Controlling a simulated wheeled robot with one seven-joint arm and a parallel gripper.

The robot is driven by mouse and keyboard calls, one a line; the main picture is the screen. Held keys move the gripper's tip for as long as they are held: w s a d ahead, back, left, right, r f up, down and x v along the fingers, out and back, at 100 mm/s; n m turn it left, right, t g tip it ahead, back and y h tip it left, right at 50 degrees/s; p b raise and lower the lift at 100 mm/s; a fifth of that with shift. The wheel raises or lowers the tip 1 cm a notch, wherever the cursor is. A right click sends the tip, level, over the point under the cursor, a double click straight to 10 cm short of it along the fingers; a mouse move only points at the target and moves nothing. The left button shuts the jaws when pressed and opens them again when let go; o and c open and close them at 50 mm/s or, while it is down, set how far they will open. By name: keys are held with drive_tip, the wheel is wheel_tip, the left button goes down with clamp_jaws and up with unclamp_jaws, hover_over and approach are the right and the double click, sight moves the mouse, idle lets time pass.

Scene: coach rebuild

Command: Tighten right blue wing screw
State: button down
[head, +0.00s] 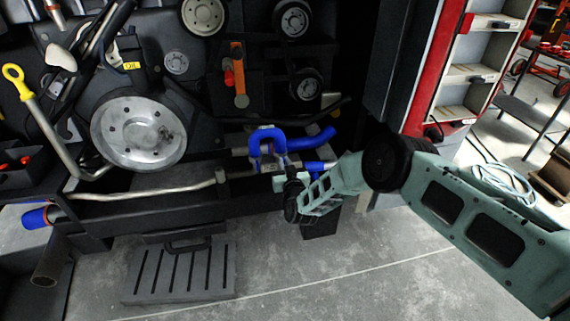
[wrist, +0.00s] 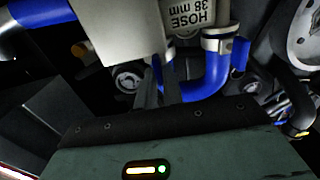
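My gripper (head: 285,182) is at the blue hose area low on the engine, with my arm reaching in from the right. A metal clamp (wrist: 218,40) goes around the elbow's upper end. A blue piece (wrist: 241,54) beside the clamp may be a wing screw. In the head view the blue hose loop (head: 267,138) stands just above my gripper, and no wing screw can be made out clearly.
The white label plate (wrist: 195,17) reads "HOSE 38 mm". A large metal pulley (head: 138,132) and a yellow-ringed dipstick (head: 17,80) are at the left. A dark slotted plate (head: 180,273) lies on the floor. A red cabinet (head: 440,70) stands at the right. Open floor lies in front.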

drive_tip(key=shift+m+b, duration=0.4)
drive_tip(key=shift+w+d+f+m+b, duration=0.1)
drive_tip(key=shift+f+m+b, duration=0.2)
drive_tip(key=shift+m+b, duration=4.6)
drive_tip(key=shift+s+d+f+m+b, duration=0.1)
drive_tip(key=shift+f+m+b, duration=0.15)
drive_tip(key=shift+m+b, duration=4.55)
drive_tip(key=shift+w+f+m+b, duration=0.1)
drive_tip(key=shift+f+m+b, duration=0.2)
drive_tip(key=shift+m+b, duration=4.6)
drive_tip(key=shift+m+p, duration=1.15)
drive_tip(key=shift+m, duration=0.05)
